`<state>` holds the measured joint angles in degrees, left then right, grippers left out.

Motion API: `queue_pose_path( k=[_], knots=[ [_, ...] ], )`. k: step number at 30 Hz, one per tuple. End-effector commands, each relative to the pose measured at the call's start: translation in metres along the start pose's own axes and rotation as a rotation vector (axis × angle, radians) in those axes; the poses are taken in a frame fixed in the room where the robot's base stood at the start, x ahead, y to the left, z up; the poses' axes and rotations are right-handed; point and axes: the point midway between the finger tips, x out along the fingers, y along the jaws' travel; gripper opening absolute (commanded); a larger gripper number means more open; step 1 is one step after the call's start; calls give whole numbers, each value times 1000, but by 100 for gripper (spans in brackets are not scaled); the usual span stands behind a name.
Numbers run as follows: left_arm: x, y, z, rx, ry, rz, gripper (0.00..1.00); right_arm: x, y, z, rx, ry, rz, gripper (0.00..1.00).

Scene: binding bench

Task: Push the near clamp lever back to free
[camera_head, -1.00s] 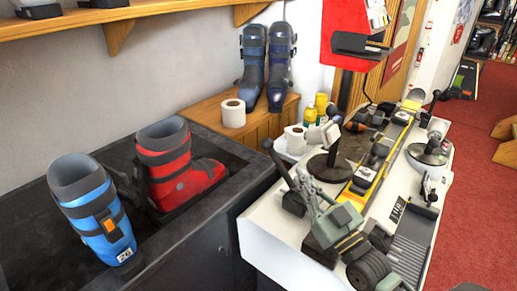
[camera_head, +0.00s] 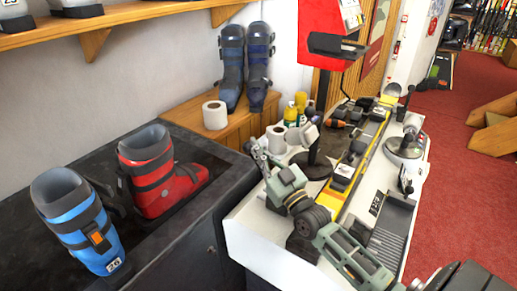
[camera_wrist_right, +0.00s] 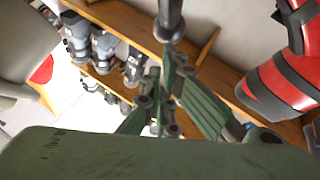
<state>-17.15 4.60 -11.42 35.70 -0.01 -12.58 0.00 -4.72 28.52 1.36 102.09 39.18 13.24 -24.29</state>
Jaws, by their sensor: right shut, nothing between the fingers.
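The near clamp lever is a dark lever whose knobbed tip (camera_head: 247,147) shows at the left edge of the white bench; most of its length is hidden behind my right gripper. My right gripper (camera_head: 259,152) is grey-green, shut and empty, with its fingertips right beside the lever's upper end. In the right wrist view a dark rounded rod, which looks like the lever (camera_wrist_right: 171,20), stands just past the fingertips (camera_wrist_right: 174,52). I cannot tell whether they touch. My left gripper is not in view.
A yellow ski (camera_head: 345,175) lies along the bench. A grey-headed stand (camera_head: 313,165) and a far clamp with a dark lever (camera_head: 405,103) stand close by. Blue (camera_head: 75,215) and red (camera_head: 160,178) boots sit on the dark counter to the left.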

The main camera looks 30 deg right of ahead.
Motion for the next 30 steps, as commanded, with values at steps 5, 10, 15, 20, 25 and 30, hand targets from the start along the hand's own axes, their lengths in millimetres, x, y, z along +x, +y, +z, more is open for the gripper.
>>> queue_pose_path(
  k=[5,10,15,20,25,30],
  knots=[
    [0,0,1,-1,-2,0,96,2,0,3,0,-1,-1,0],
    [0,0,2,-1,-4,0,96,2,0,3,0,-1,-1,0],
    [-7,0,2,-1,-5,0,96,5,-1,1,-4,-13,-5,0],
    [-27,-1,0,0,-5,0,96,14,-5,4,-23,-68,-25,0],
    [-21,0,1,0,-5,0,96,23,-16,24,-34,-96,-35,0],
    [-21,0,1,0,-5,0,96,25,-17,24,-34,-96,-36,0]
  ],
)
